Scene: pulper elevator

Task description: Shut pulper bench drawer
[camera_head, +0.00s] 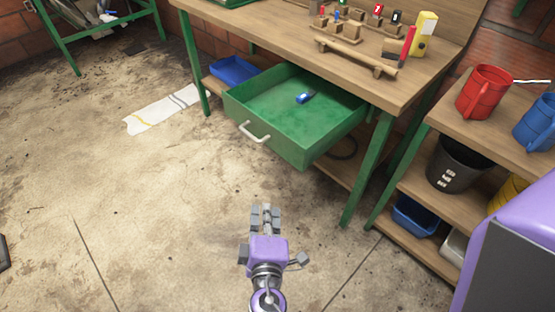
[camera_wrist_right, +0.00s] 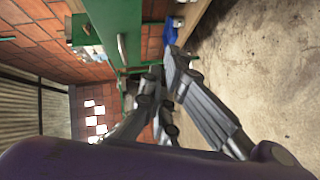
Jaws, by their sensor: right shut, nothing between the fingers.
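The green drawer (camera_head: 290,120) of the wooden pulper bench (camera_head: 262,36) stands pulled well out. Its pale bar handle (camera_head: 254,132) is on the front panel. A small blue item (camera_head: 305,97) lies inside it. My right gripper (camera_head: 265,212) is shut and empty, in front of and below the drawer front in the head view, apart from the handle. In the right wrist view the grey fingers (camera_wrist_right: 168,75) reach toward a green panel (camera_wrist_right: 108,22) with a pale handle (camera_wrist_right: 122,49). My left gripper is not in view.
A blue bin (camera_head: 234,70) sits on the bench's lower shelf. A wooden rack (camera_head: 352,50) with small parts stands on the bench top. A shelf unit at the right holds a red mug (camera_head: 484,92) and a black bucket (camera_head: 457,165). The floor (camera_head: 130,200) at the left is open.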

